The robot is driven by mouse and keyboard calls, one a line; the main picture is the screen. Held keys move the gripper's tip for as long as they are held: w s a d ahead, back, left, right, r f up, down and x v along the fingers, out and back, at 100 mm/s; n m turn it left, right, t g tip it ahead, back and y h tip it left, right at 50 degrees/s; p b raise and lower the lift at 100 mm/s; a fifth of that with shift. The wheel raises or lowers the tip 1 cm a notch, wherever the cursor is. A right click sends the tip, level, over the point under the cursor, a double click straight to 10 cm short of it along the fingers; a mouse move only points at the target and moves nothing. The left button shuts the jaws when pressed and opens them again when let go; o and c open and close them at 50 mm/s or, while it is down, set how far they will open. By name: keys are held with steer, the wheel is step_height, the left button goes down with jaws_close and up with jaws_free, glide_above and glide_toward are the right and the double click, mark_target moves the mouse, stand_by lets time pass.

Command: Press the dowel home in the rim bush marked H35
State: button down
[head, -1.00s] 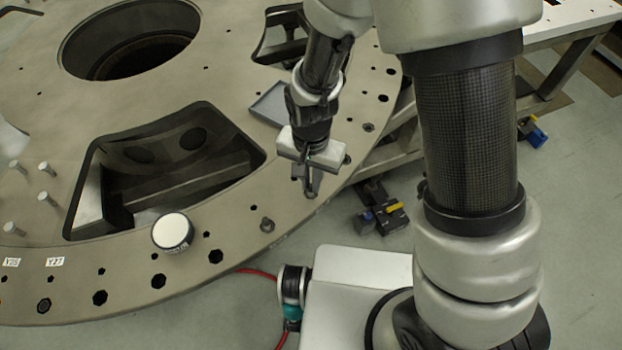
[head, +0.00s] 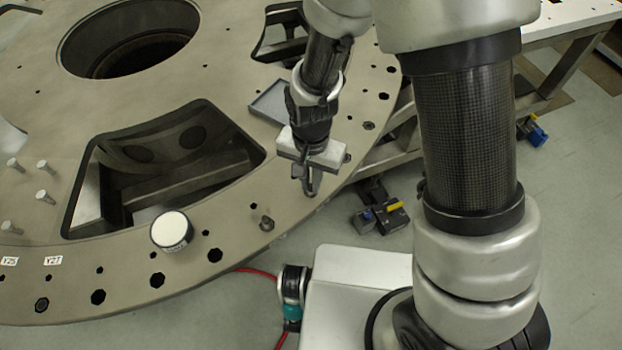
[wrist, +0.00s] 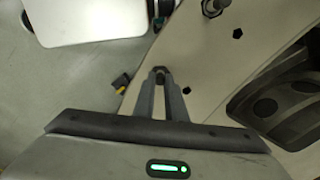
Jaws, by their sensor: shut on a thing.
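My gripper (head: 309,188) is over the rim of the large turret plate (head: 232,207), its fingers pointing down. In the wrist view my gripper (wrist: 160,82) is closed around a small dark round piece (wrist: 160,72) between the fingertips, which I take to be the dowel. Most of it is hidden by the fingers. No H35 mark is legible. I cannot tell whether the held piece touches a bush.
A round white-topped can (head: 172,229) stands on the plate near a large pocket (head: 180,165). Several metal pins (head: 42,166) stand at the left. A grey tray (head: 270,103) lies behind my gripper. Dark blocks (head: 380,213) lie beyond the plate's edge.

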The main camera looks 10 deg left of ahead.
steer(key=shift+f, duration=0.3)
stand_by(0.5)
steer(key=c, duration=1.9)
jaws_free()
steer(key=shift+o, duration=0.2)
steer(key=shift+r, duration=0.15)
steer(key=shift+r+p, duration=2.4)
steer(key=shift+r, duration=1)
